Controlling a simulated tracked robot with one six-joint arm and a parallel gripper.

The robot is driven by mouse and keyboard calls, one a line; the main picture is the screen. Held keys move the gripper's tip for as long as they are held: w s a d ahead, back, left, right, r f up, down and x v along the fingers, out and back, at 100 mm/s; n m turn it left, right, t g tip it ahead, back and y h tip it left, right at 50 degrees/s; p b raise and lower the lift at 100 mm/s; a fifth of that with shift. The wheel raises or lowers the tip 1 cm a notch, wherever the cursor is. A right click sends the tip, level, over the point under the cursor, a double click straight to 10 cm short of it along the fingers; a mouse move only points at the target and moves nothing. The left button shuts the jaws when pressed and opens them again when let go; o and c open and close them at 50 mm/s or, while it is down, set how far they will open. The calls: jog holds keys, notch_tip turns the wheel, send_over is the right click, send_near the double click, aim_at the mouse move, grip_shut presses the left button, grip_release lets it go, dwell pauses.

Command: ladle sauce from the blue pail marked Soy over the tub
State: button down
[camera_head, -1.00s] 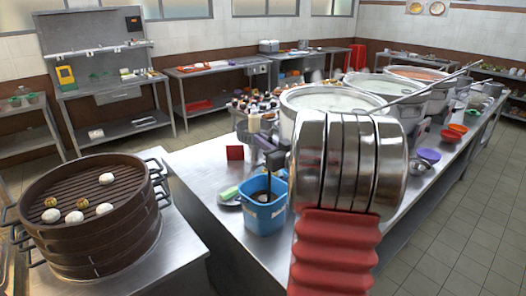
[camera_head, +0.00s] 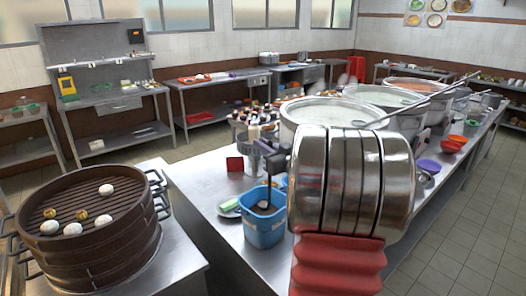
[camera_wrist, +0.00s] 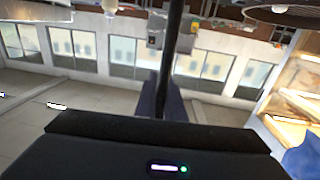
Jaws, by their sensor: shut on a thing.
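The blue pail (camera_head: 264,232) stands on the steel counter left of my arm in the head view. Dark sauce (camera_head: 263,206) shows inside it, and a small pale mark on its side is too small to read. My gripper (camera_head: 277,163) is above the pail, partly hidden by my arm. It is shut on the dark ladle handle (camera_head: 268,188), which runs down toward the pail. The wrist view shows the handle (camera_wrist: 177,50) as a dark rod between the fingers. The ladle's bowl is not visible. I cannot single out the tub.
Large stockpots (camera_head: 300,112) stand behind my arm, with a long metal utensil (camera_head: 405,108) across them. A red block (camera_head: 235,164), a small dish (camera_head: 229,207) and bottles are near the pail. A steamer (camera_head: 90,235) with buns stands left.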

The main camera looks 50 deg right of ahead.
notch_tip(320, 180, up, 7)
dwell(0.7)
jog(key=shift+s+f, duration=0.1)
